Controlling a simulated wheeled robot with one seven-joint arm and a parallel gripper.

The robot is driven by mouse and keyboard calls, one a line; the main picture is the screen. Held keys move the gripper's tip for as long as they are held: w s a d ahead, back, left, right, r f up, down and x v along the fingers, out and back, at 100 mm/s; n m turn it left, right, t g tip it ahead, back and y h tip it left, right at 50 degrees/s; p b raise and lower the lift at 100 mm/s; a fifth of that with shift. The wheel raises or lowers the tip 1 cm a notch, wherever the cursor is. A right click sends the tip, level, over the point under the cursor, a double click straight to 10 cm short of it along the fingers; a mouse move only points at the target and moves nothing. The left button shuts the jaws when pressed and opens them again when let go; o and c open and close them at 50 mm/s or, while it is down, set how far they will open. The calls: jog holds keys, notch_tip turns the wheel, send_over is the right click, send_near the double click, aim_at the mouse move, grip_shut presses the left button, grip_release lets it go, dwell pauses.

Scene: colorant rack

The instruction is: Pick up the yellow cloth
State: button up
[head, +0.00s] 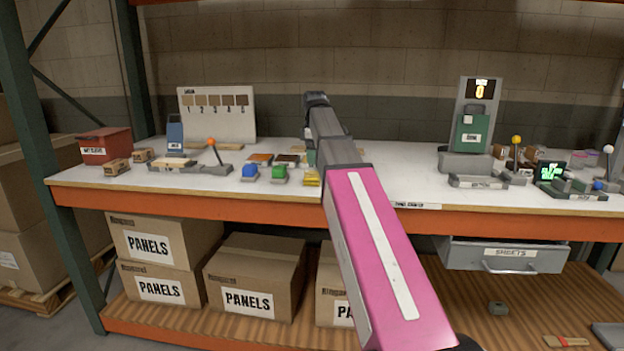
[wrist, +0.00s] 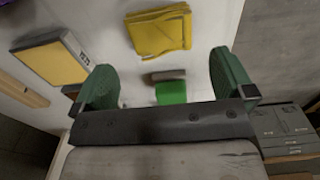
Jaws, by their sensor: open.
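The yellow cloth (wrist: 158,32) lies folded on the white worktop in the wrist view, ahead of my fingers. In the head view a small yellow patch that looks like the cloth (head: 312,178) shows near the worktop's front edge, partly covered by my arm. My gripper (wrist: 162,82) is open and empty, its two green fingers spread wide. The cloth is beyond the fingertips, not between them. In the head view the gripper is mostly hidden behind my pink arm.
A green block (wrist: 171,93) shows between my fingers in the wrist view. A yellow-topped item (wrist: 50,64) lies to the left.

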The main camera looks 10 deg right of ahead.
aim_at(312, 174)
jog(key=f, duration=0.8)
jog(key=shift+w+a+f, duration=0.15)
jog(key=shift+a, duration=0.15)
jog(key=c, duration=0.6)
